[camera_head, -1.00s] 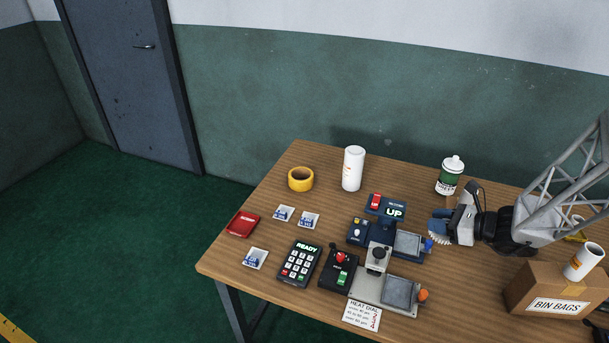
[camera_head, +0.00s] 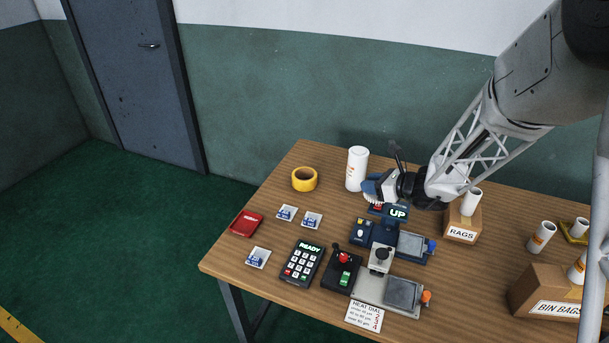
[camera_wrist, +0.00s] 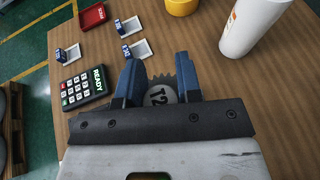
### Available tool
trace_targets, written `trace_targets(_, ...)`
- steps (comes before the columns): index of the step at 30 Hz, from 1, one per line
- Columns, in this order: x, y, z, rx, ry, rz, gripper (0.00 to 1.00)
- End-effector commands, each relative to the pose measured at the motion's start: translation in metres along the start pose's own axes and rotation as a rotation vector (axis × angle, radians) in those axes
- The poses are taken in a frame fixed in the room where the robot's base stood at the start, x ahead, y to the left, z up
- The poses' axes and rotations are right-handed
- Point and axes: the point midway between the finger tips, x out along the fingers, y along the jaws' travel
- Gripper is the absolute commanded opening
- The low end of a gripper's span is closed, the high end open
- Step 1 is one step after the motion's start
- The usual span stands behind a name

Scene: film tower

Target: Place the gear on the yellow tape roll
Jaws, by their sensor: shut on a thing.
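The yellow tape roll (camera_head: 304,179) lies flat near the table's back left edge, with nothing on it; part of it shows at the top of the wrist view (camera_wrist: 181,6). My gripper (camera_head: 370,190) is above the table, to the right of the roll and apart from it. In the wrist view its blue fingers (camera_wrist: 160,82) are shut on the grey toothed gear (camera_wrist: 161,93), marked "T2" in what shows. The fingers hide the gear's sides. In the head view only a toothed edge of the gear (camera_head: 372,201) shows below the fingers.
A tall white cylinder (camera_head: 357,168) stands between the roll and my gripper. A device with an "UP" display (camera_head: 396,213) is below the gripper. A keypad (camera_head: 301,263), small packets (camera_head: 287,213) and a red tray (camera_head: 246,223) lie left. Boxes marked RAGS (camera_head: 462,229) and BIN BAGS (camera_head: 545,292) stand right.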

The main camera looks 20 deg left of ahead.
Motion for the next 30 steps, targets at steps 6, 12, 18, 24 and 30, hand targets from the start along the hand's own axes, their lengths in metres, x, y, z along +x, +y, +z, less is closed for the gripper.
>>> trace_targets(6, 0.048, 0.009, 0.019, -0.001, 0.0, 0.006, 0.08)
trace_targets(12, 0.091, 0.02, 0.037, -0.002, 0.0, 0.007, 0.08)
trace_targets(18, 0.131, 0.034, 0.054, -0.003, -0.001, 0.008, 0.08)
trace_targets(24, 0.16, 0.046, 0.066, -0.003, -0.001, 0.008, 0.08)
trace_targets(30, 0.177, 0.051, 0.054, 0.0, 0.001, 0.007, 0.08)
